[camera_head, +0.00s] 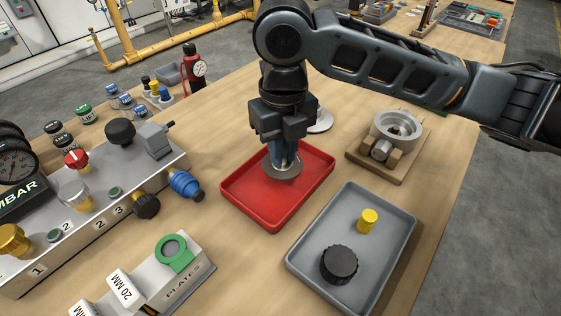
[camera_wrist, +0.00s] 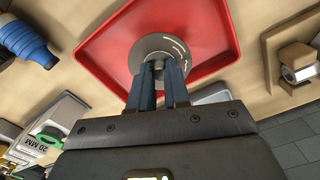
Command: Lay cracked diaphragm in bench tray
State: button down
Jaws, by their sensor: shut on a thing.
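The diaphragm, a thin grey disc (camera_head: 281,170), is in my gripper (camera_head: 284,154), which is shut on its centre. The disc is over the red tray (camera_head: 243,210), within its rim. I cannot tell whether the disc touches the tray floor. In the wrist view, the disc (camera_wrist: 175,47) shows several pale curved marks beyond my fingertips (camera_wrist: 160,70). The red tray (camera_wrist: 100,50) lies behind it there, with no other thing visible in it. My fingers hide part of the disc.
A grey tray (camera_head: 303,258) with a black knob (camera_head: 339,264) and a yellow cylinder (camera_head: 367,221) stands at the front right. A metal housing (camera_head: 397,128) sits on a wooden block to the right. A control panel (camera_head: 90,205) and plates rack (camera_head: 165,283) stand left.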

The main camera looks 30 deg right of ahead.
jog(key=shift+w+a+f, duration=0.15)
jog(key=shift+a+f, duration=0.05)
jog(key=shift+f, duration=1.95)
jog(key=shift+f, duration=0.1)
jog(key=shift+f, duration=0.1)
jog(key=c, duration=1.1)
grip_release()
notch_tip(320, 180, up, 12)
jog(key=shift+r, duration=0.25)
